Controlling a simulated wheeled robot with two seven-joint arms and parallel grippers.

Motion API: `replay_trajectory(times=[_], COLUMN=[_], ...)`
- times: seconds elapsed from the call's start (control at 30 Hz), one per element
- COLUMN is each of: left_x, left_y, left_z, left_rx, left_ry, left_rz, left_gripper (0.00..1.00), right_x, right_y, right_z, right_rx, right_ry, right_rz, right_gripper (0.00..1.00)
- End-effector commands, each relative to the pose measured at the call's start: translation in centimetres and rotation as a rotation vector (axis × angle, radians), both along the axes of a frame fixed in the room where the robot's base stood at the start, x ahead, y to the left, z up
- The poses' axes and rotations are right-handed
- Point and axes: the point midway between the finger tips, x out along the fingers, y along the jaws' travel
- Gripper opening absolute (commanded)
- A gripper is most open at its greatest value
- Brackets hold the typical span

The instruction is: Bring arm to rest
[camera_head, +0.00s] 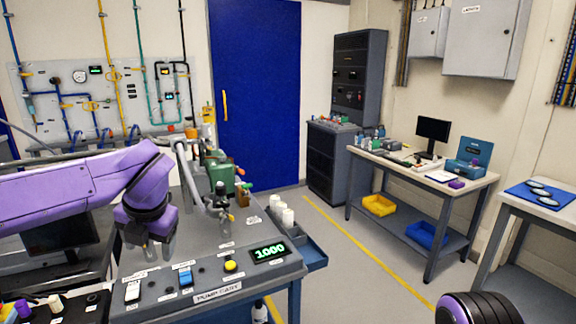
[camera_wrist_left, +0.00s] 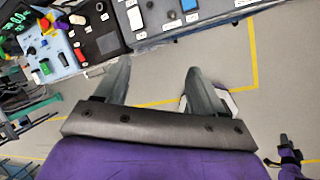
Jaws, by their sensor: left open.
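My left arm comes in from the left in the head view, purple with a black wrist. My left gripper (camera_head: 159,249) hangs with its fingers pointing down by the front left part of the pump cart (camera_head: 205,268). In the left wrist view the two grey fingers of my left gripper (camera_wrist_left: 153,85) stand wide apart with only floor between them, so it is open and empty. My right gripper does not show clearly; a rounded black and purple part of mine is at the bottom right of the head view.
The pump cart carries switches, a yellow button (camera_head: 231,266) and a display (camera_head: 269,253) reading 1000. A desk (camera_head: 440,185) with a monitor (camera_head: 433,130) stands at the right, with a yellow bin (camera_head: 379,206) and a blue bin (camera_head: 426,236) below. Floor between cart and desk is clear.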

Motion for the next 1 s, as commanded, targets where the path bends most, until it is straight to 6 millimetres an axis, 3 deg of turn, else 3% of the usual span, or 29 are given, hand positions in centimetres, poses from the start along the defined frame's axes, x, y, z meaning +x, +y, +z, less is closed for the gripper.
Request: replay_trajectory(times=[0.13, 0.27, 0.37, 0.47, 0.57, 0.7, 0.83, 0.9, 1.0], left_x=[1.9, 3.0, 2.9, 1.2, -2.4, -9.8, -18.1, -22.6, -27.7], left_y=[1.4, 2.0, 1.8, 1.0, 0.1, -0.4, 0.2, 1.0, 2.6], left_z=[-3.8, -8.8, -14.2, -21.0, -27.7, -35.6, -40.9, -42.7, -44.2], left_rx=[0.253, 0.500, 0.690, 0.850, 0.938, 0.951, 0.879, 0.821, 0.747], left_ry=[-0.043, -0.033, 0.014, 0.094, 0.185, 0.316, 0.444, 0.513, 0.619], left_rz=[-0.159, -0.376, -0.615, -0.923, -1.241, -1.645, -1.967, -2.101, -2.213], left_gripper=[0.69, 0.69, 0.69, 0.69, 0.69, 0.69, 0.69, 0.69, 0.69], right_x=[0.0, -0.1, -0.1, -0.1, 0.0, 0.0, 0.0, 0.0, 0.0], right_y=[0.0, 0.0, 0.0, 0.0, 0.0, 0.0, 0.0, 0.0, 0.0], right_z=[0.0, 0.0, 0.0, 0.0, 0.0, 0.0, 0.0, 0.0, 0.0], right_rx=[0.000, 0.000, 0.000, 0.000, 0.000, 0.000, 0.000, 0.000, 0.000], right_ry=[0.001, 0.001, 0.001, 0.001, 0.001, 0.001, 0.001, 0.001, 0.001], right_rz=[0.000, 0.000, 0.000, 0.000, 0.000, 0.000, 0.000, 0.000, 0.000], right_gripper=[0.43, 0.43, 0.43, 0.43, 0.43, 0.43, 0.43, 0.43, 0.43])
